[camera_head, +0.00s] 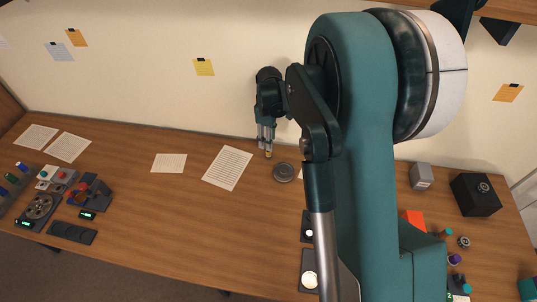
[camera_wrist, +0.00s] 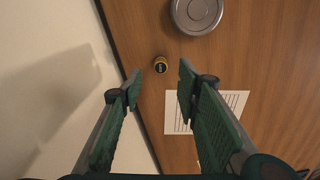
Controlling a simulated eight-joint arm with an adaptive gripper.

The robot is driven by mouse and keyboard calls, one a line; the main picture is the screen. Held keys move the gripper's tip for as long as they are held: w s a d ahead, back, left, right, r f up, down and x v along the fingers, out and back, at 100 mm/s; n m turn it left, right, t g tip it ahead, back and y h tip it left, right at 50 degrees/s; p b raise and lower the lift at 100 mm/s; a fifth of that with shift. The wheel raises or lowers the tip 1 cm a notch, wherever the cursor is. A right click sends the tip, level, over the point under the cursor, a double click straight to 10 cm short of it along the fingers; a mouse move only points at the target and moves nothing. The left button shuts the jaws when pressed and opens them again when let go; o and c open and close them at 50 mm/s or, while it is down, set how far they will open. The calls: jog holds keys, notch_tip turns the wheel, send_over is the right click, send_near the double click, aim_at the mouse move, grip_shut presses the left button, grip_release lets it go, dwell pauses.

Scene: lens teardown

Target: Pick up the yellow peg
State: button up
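The yellow peg (camera_wrist: 160,64) stands on the wooden table, a short yellow cylinder with a dark top, seen nearly from above in the wrist view. In the head view a small yellow spot of it (camera_head: 268,155) shows just below my fingertips. My gripper (camera_wrist: 159,88) is open and empty. Its two green-padded fingers are spread, and the peg appears beyond the gap between their tips, apart from both. In the head view my gripper (camera_head: 266,144) points down near the table's back edge; the exact height above the peg is hard to tell.
A round grey lidded disc (camera_head: 284,172) lies close to the peg; it also shows in the wrist view (camera_wrist: 196,12). A white printed sheet (camera_head: 228,168) lies nearby. The wall (camera_head: 150,90) is close behind. Devices (camera_head: 75,200) stand far left; a black box (camera_head: 475,194) stands right.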

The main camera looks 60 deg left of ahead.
aim_at(269, 154)
jog(key=shift+f, duration=1.2)
jog(key=shift+f, duration=0.15)
jog(key=shift+f, duration=2.45)
jog(key=shift+c, duration=0.3)
jog(key=c, duration=0.9)
